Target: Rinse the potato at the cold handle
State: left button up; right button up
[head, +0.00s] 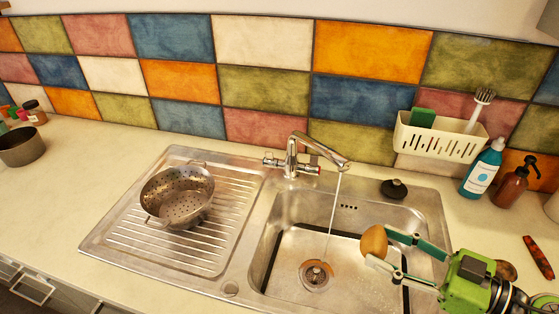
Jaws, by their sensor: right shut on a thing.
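The brown potato (374,241) is held between the fingertips of my right gripper (380,247), over the right part of the sink basin (283,240). The chrome tap (292,155) stands behind the basin, with a handle on each side. The right handle (314,168) has a red mark; the left handle (270,161) shows no mark I can make out clearly. A thin water stream (334,210) runs from the spout down to the drain (317,273). The potato is to the right of the stream, apart from it. My left gripper is out of view.
A metal colander (178,197) stands on the drainboard (207,250). A black plug (394,189) lies behind the basin. A cream caddy (440,139), a blue bottle (483,168) and a brown bottle (512,184) are at the back right. The left counter is mostly clear.

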aim_at(269, 162)
jog(key=k+j+z, duration=0.15)
jog(key=z, duration=0.3)
jog(key=k+z, duration=0.3)
jog(key=z, duration=0.15)
